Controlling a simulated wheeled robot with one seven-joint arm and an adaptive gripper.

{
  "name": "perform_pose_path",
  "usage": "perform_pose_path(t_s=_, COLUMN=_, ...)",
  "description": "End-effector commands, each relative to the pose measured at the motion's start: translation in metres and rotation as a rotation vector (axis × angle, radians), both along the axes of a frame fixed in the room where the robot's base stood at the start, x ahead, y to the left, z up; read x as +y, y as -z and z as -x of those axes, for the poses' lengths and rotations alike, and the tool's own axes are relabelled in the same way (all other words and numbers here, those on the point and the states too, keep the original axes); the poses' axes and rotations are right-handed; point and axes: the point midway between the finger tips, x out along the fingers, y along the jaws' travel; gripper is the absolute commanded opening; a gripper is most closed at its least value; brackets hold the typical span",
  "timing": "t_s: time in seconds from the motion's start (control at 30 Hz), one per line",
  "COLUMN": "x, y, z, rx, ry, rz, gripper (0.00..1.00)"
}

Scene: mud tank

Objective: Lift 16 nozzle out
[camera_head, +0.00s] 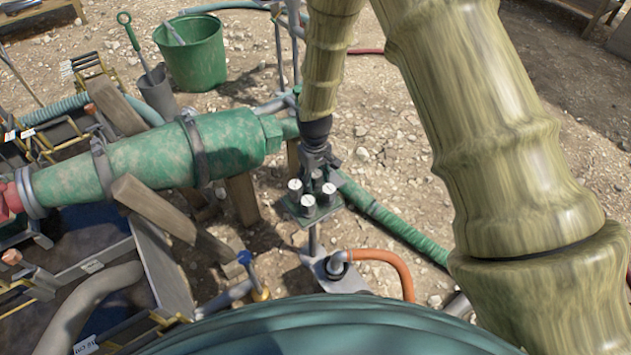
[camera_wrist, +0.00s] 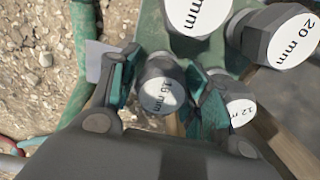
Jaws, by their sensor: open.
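The 16 nozzle (camera_wrist: 162,96) shows in the wrist view as a dark fitting with a white disc marked "16 mm". My gripper (camera_wrist: 166,82) is open, with one green-padded finger on each side of it. I cannot tell whether the fingers touch it. The nozzle stands in a green rack (camera_wrist: 150,30) among others. In the head view my gripper (camera_head: 318,160) points down over this rack (camera_head: 318,216) with its white-topped nozzles. Which of those is the 16 is not readable there.
Close to the fingers are the 12 mm nozzle (camera_wrist: 240,113), the 20 mm nozzle (camera_wrist: 290,42) and another nozzle (camera_wrist: 196,14). A large green pipe (camera_head: 160,155) lies left of the rack. A green hose (camera_head: 390,220) runs right. A green bucket (camera_head: 195,55) stands behind.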

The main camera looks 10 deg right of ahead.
Motion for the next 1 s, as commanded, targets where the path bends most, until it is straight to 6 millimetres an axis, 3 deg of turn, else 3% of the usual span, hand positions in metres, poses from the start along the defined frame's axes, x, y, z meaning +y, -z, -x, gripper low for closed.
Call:
perform_pose_path(t_s=0.17, x=0.000, y=-0.001, z=0.000, rx=-0.001, ry=0.000, rz=0.000, gripper=0.45)
perform_pose_path(t_s=0.37, x=0.000, y=-0.001, z=0.000, rx=-0.001, ry=0.000, rz=0.000, gripper=0.10)
perform_pose_path(t_s=0.73, x=0.000, y=-0.009, z=-0.001, rx=-0.002, ry=0.000, rz=-0.001, gripper=0.10)
perform_pose_path(t_s=1.0, x=0.000, y=-0.053, z=-0.001, rx=-0.003, ry=0.000, rz=-0.001, gripper=0.10)
